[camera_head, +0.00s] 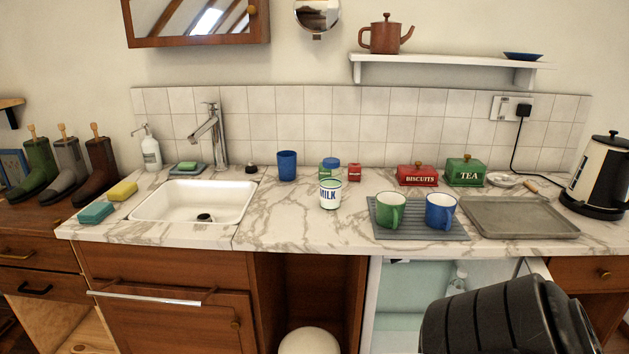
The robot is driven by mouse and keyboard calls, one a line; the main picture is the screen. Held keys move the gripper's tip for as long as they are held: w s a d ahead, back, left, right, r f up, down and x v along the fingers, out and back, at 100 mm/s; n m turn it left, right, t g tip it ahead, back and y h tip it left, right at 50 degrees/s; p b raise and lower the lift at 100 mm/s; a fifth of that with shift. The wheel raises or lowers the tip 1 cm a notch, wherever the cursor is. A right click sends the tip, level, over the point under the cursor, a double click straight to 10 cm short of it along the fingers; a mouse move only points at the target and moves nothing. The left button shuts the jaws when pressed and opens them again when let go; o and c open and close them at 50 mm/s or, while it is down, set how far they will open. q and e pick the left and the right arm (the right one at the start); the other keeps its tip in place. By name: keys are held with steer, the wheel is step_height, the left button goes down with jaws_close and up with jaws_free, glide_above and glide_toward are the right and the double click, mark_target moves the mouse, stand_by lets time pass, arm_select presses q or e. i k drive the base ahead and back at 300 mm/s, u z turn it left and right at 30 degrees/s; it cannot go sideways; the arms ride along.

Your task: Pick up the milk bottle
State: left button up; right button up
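A pale bottle (457,277), probably the milk bottle, stands inside an open pale-green compartment (416,288) under the counter. Its upper part shows; its lower part is hidden behind a black ribbed part at the lower right, which seems to be my own arm. Neither of my grippers is in view.
The marble counter holds a green mug (390,210) and a blue mug (440,211) on a grey mat, a grey tray (519,217), a kettle (598,178), a blue cup (287,165) and a sink (194,201).

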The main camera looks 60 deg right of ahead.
mark_target(330, 180)
steer(key=z, duration=0.8)
steer(key=i, duration=1)
steer(key=z, duration=0.95)
